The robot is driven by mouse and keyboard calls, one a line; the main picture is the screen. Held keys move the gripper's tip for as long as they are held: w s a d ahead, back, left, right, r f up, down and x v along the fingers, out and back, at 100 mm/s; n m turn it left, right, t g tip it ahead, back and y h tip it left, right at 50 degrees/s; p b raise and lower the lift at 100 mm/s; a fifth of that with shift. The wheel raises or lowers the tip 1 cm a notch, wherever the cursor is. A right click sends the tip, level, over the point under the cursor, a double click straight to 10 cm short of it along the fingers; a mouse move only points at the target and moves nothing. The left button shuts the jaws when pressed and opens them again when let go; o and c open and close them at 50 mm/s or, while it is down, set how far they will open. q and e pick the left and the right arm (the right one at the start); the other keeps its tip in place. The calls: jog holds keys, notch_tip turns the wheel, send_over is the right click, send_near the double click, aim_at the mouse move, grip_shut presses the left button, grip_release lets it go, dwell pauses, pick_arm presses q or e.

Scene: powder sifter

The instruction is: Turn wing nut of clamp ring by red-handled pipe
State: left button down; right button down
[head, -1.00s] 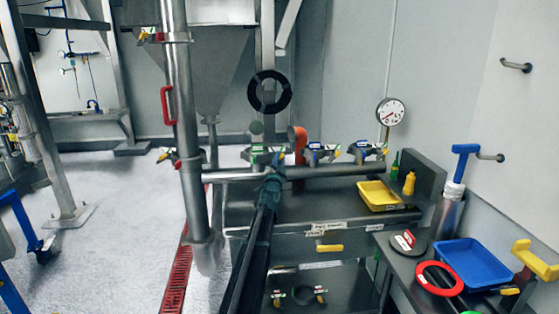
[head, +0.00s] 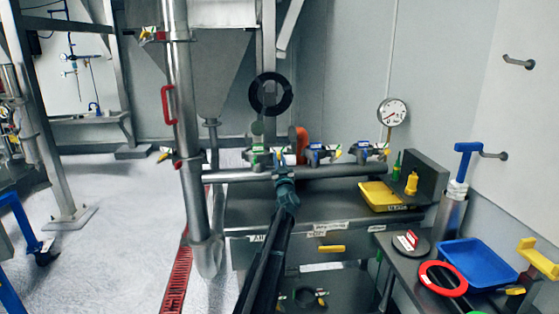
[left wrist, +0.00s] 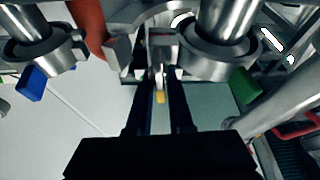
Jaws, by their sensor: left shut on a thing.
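The upright pipe with the red handle (head: 168,105) stands left of centre in the head view. The red handle also shows at the right edge of the left wrist view (left wrist: 299,129). Clamp rings sit in a row on the low horizontal pipe, one with a green part (head: 257,154). In the left wrist view a steel clamp ring (left wrist: 218,62) is just right of my fingers. My left gripper (head: 281,168) reaches this row and is shut on a small metal part with a yellow end (left wrist: 160,97), apparently the wing nut. My right gripper is not in view.
An orange-red pipe part (head: 301,141) and blue-handled clamps (head: 318,152) are close right of my gripper. A yellow tray (head: 380,197), yellow bottle (head: 412,184) and blue tray (head: 476,264) are farther right.

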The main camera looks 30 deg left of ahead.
pick_arm(q)
jog(key=n+g+y, duration=0.1)
jog(key=n, duration=0.2)
jog(key=n+g+y+p, duration=0.1)
jog(key=n, duration=0.2)
jog(key=shift+a+r, duration=0.1)
jog(key=shift+a, duration=0.05)
jog(key=shift+s+n+g+y+p, duration=0.1)
jog(key=shift+n+g+y+p, duration=0.3)
jog(key=shift+n, duration=0.6)
jog(key=shift+n+g+y, duration=0.1)
jog(key=shift+n+g, duration=0.5)
jog(key=shift+n, duration=0.4)
jog(key=shift+a+n, duration=0.1)
jog(key=shift+n, duration=0.2)
jog(key=shift+f, duration=0.2)
jog(key=c, duration=0.9)
grip_release()
jog(key=shift+c, duration=0.2)
jog(key=b+v, duration=0.4)
jog(key=v, duration=1)
